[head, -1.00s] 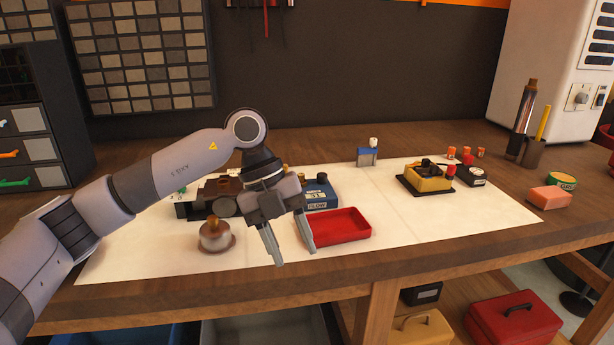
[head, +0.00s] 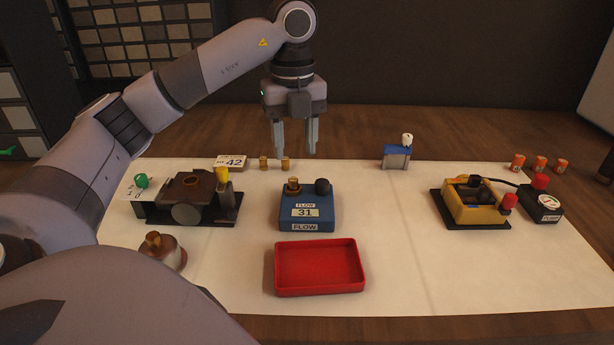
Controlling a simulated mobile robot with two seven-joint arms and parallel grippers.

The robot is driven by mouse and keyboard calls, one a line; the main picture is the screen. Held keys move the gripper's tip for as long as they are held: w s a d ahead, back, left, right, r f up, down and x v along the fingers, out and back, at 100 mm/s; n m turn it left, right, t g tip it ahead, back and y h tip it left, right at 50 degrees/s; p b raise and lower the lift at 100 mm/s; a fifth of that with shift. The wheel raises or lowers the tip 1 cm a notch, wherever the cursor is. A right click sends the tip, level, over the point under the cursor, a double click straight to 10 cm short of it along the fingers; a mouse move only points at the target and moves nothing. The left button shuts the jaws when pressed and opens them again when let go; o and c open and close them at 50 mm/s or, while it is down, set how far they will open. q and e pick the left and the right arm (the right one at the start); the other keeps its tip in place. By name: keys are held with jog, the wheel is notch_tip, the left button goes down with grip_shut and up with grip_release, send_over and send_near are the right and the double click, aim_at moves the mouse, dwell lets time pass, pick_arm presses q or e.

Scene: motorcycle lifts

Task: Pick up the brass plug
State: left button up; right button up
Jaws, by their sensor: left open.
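Two small brass-coloured cylinders, a left one (head: 263,162) and a right one (head: 285,163), stand at the back edge of the white sheet. Another brass-coloured piece (head: 293,186) sits on top of the blue FLOW box (head: 306,212), beside a black knob. I cannot tell which of these is the brass plug. My left gripper (head: 294,153) is open and empty, with its fingers pointing down. In the picture its fingertips are just above the right cylinder and behind the blue box. My right gripper is not in view.
A red tray (head: 320,268) lies empty in front of the blue box. A dark brown fixture (head: 190,198) and a round brown-topped pot (head: 162,250) are at left. A yellow fixture (head: 474,204) and a black gauge box (head: 541,203) are at right. The sheet between is clear.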

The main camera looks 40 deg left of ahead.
aim_at(293, 179)
pick_arm(q)
jog(key=shift+s+f, duration=0.2)
jog(key=shift+f, duration=0.7)
jog(key=f, duration=0.5)
jog(key=shift+a, duration=0.2)
jog(key=shift+w, duration=0.1)
grip_shut()
